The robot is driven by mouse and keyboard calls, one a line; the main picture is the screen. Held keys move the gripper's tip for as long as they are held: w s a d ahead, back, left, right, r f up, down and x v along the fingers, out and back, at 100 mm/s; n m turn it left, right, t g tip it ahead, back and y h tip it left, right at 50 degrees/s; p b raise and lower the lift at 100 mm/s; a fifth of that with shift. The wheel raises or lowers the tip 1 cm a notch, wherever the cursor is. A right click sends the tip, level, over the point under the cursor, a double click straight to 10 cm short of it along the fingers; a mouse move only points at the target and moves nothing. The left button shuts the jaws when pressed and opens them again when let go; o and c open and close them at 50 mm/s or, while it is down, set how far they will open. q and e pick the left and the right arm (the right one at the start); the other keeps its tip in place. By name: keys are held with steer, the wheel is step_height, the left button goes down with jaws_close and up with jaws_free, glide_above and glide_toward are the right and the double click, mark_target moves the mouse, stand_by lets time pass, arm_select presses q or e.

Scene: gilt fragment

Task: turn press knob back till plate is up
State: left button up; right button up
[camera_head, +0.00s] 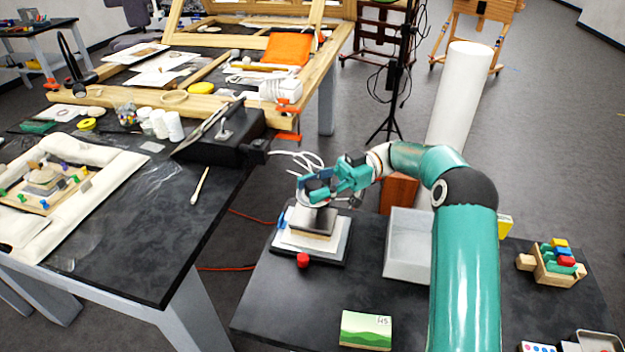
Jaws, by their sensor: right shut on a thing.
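The small press (340,242) stands at the left of the black table on the right, with pale layers stacked on its dark base. A dark plate (318,214) lies above the stack; I cannot tell whether there is a gap under it. My right gripper (312,190) is at the top of the press, reaching in from the right, and is shut on the press knob, which its fingers mostly hide. A red round piece (303,260) sits at the front edge of the press. My left gripper is not in view.
A grey open bin (402,262) stands just right of the press. A green landscape card (366,330) lies in front. A wooden rack with coloured blocks (552,264) is at the right. The left table (150,225) is separated by a floor gap.

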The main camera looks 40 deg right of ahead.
mark_target(314, 184)
steer(key=shift+a+g, duration=0.1)
steer(key=shift+g, duration=0.2)
steer(key=o, duration=1.2)
steer(key=shift+c, duration=0.2)
steer(key=shift+r, duration=0.15)
step_height(314, 184, up, 10)
steer(key=shift+f, duration=0.15)
steer(key=shift+f, duration=0.1)
